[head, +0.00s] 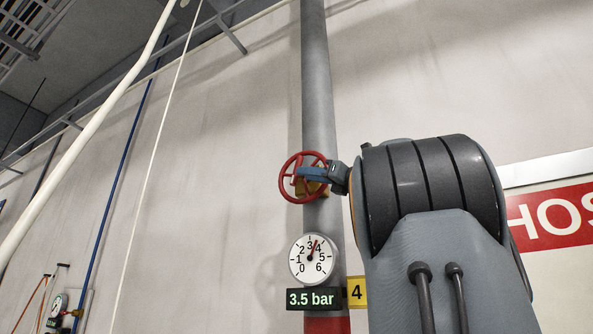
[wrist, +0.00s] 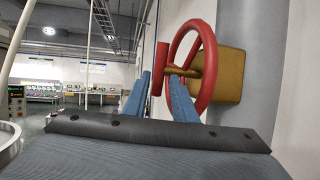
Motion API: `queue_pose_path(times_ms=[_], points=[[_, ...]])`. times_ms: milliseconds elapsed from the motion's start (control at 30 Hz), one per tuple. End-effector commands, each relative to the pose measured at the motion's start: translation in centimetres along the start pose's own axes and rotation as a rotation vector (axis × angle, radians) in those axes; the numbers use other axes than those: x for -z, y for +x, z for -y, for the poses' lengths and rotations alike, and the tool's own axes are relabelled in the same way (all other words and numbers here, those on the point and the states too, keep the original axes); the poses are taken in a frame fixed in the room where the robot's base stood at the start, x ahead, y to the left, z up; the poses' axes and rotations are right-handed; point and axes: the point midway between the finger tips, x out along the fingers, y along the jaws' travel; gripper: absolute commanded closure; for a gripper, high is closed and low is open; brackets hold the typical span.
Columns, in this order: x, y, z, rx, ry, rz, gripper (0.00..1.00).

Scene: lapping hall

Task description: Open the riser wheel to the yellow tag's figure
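The red riser wheel (head: 303,177) is on the grey vertical pipe, with a brass-coloured valve body behind it. It also shows in the wrist view (wrist: 205,62), with a red handle knob (wrist: 160,68) standing out from its rim. My gripper (head: 308,173) reaches the wheel from the right. In the wrist view its blue fingers (wrist: 160,85) lie close on both sides of the knob and look shut on it. The gauge (head: 310,260) below has its needle between 3 and 4. The display (head: 313,299) reads 3.5 bar. The yellow tag (head: 357,291) reads 4.
The grey riser pipe (head: 318,80) runs up a pale wall. A red and white sign (head: 550,215) is on the right, behind my arm. Another gauge and hoses (head: 57,308) are at the lower left. The wrist view shows benches with equipment (wrist: 88,76) far behind.

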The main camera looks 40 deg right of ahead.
Motion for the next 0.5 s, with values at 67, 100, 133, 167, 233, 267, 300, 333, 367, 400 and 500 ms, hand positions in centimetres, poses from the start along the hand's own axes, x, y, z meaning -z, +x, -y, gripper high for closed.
queue_pose_path(times_ms=[67,100,133,167,233,267,300,333,367,400,500], points=[[-0.3,1.5,-0.2,-0.006,0.005,0.000,0.75],[-0.3,2.1,-0.3,-0.006,0.005,0.000,0.75],[-0.3,2.5,-0.3,-0.005,0.004,0.000,0.75],[-0.2,2.9,-0.2,-0.005,0.004,0.000,0.75],[-0.2,3.7,-0.2,-0.004,0.004,0.000,0.75],[-0.2,4.0,-0.2,-0.003,0.004,0.000,0.75],[-0.2,4.3,-0.2,-0.003,0.004,0.000,0.75],[-0.2,4.5,-0.2,-0.003,0.004,0.000,0.75],[-0.2,4.7,-0.2,-0.003,0.004,0.000,0.75],[-0.1,4.9,-0.1,-0.002,0.003,0.000,0.75],[-0.1,5.2,0.0,0.001,0.002,0.001,0.75]])
